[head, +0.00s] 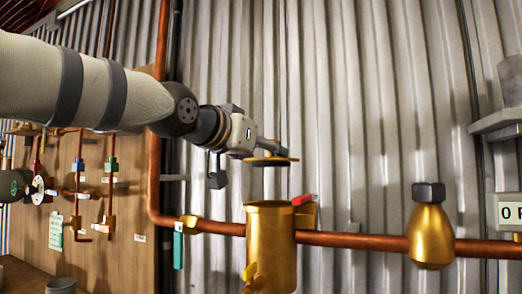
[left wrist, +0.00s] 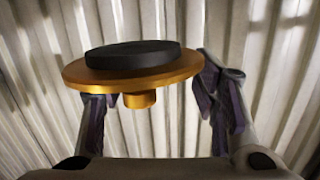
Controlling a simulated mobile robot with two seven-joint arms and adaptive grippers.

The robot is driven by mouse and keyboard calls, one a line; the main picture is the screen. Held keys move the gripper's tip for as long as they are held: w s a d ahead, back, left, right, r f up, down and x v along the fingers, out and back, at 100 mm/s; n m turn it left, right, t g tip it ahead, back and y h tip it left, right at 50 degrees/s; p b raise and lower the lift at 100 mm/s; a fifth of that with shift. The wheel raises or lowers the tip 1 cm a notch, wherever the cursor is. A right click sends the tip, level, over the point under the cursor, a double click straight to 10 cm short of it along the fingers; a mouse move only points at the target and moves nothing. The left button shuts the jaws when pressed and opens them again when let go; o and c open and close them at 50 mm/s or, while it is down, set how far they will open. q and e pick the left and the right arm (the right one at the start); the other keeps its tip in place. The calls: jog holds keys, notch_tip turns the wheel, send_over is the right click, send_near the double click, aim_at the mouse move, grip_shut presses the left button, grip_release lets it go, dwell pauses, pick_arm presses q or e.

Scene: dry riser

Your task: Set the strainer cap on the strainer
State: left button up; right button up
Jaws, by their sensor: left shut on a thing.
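The strainer cap (head: 268,161) is a flat gold disc with a black round face. My left gripper (head: 264,147) is shut on it and holds it roughly level in the air. The cap also fills the upper left of the left wrist view (left wrist: 125,75), with a small gold stub (left wrist: 140,99) on the side opposite the black face. The strainer (head: 270,250) is an upright gold cylinder on the copper pipe. Its top is uncovered and lies below the cap, with a clear gap between. My right gripper is not in view.
A red-tipped piece (head: 302,199) sticks up at the strainer's right rim. A gold bulb-shaped fitting with a black top (head: 430,235) sits on the pipe to the right. A corrugated wall (head: 350,110) stands behind.

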pick_arm(q)
notch_tip(320, 180, down, 7)
jog(key=shift+f, duration=0.2)
dwell(0.8)
jog(key=shift+f, duration=0.25)
dwell(0.6)
jog(key=o, duration=1.4)
jog(key=shift+o, duration=0.2)
jog(key=shift+f, duration=0.1)
